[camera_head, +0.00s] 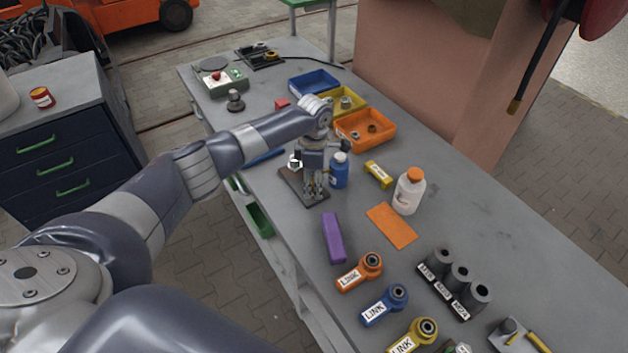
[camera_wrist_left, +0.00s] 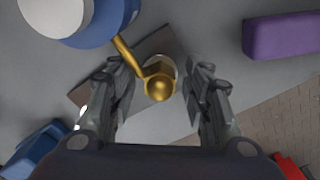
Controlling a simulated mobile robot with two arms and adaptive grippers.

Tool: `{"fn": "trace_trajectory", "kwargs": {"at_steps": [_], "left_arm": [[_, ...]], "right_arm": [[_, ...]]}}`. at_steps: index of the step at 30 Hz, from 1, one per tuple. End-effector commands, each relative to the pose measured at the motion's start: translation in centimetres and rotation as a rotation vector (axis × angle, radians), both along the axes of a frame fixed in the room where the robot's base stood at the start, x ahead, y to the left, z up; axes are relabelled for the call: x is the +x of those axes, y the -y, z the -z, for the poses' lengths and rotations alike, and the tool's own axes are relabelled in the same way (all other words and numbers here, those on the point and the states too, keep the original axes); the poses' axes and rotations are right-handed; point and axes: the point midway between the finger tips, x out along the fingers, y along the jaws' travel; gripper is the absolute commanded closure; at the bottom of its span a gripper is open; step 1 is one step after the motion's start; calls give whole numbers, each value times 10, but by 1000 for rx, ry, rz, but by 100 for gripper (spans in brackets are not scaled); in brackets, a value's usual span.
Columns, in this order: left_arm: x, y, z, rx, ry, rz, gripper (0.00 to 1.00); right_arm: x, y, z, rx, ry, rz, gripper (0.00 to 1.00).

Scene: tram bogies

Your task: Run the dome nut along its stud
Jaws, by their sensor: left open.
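The dome nut (camera_wrist_left: 159,86) is a brass, round-topped piece in the left wrist view, seen from above. A brass arm runs from it up and to the left. A pale ring shows around it, and the stud is hidden beneath. A dark brown base plate (camera_wrist_left: 150,112) lies under it; the plate also shows in the head view (camera_head: 291,181). My left gripper (camera_wrist_left: 160,95) is open, with one finger on each side of the dome nut and a gap on both sides. In the head view the left gripper (camera_head: 313,190) points down over the plate. My right gripper is not in view.
A blue bottle (camera_head: 339,171) stands close to the right of my left gripper. A purple block (camera_head: 333,238) lies nearer. A white bottle with an orange cap (camera_head: 408,191), a yellow block (camera_head: 378,174) and orange bin (camera_head: 366,130) are farther right. Bare bench lies right of the orange sheet (camera_head: 391,226).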

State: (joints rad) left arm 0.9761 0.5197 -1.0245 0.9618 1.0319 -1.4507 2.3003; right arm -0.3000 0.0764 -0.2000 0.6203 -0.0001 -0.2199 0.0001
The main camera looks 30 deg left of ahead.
Motion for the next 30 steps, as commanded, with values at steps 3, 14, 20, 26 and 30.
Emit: {"fn": "trace_trajectory", "kwargs": {"at_steps": [3, 14, 20, 26, 30], "left_arm": [[0, 0, 0, 0, 0, 0, 55], [0, 0, 0, 0, 0, 0, 99], [-1, 0, -2, -2, -1, 17, 99], [-1, 2, -5, -5, -3, 96, 99], [-3, 3, -5, -6, -4, 195, 99]], "right_arm": [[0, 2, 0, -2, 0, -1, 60], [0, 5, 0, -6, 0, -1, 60], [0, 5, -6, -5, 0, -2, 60], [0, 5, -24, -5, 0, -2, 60], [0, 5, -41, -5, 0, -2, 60]]}}
